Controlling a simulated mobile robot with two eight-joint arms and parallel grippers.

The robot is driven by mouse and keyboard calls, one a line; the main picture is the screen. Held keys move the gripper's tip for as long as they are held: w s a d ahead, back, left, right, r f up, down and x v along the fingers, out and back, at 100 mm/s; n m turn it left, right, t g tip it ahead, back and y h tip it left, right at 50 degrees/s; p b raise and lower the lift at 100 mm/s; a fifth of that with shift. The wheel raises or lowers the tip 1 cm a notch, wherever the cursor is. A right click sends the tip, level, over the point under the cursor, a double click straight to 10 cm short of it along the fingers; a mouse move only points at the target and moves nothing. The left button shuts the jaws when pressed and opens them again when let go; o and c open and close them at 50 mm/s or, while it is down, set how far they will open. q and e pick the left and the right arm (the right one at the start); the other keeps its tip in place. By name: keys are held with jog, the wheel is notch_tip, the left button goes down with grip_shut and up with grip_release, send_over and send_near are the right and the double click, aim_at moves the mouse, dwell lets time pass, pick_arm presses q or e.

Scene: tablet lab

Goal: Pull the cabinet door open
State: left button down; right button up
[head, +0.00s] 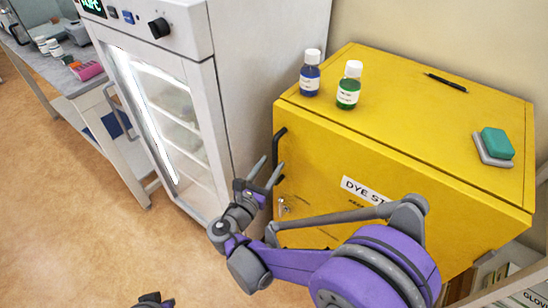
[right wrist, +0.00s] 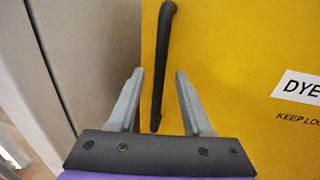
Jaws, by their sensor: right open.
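The yellow cabinet (head: 430,112) stands at the right, its front door (head: 318,160) shut and labelled "DYE ST…". A black vertical bar handle (head: 278,150) is at the door's left edge. A small silver lock or key (head: 283,208) sits below it. My right gripper (head: 269,169) is open in front of the handle. In the right wrist view the handle (right wrist: 163,65) appears between the two open fingers (right wrist: 159,73), its lower end between them; contact is not visible. A small part of my left gripper (head: 153,300) shows at the bottom edge; its fingers are unclear.
On the cabinet top are a blue bottle (head: 309,75), a green bottle (head: 349,87), a black pen (head: 446,82) and a teal-and-grey block (head: 496,143). A white glass-door incubator (head: 250,80) stands close at the left. A bench (head: 75,80) is farther left. The floor (head: 70,220) in front is clear.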

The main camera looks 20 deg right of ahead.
aim_at(274, 160)
jog(key=shift+x, duration=1.75)
grip_shut()
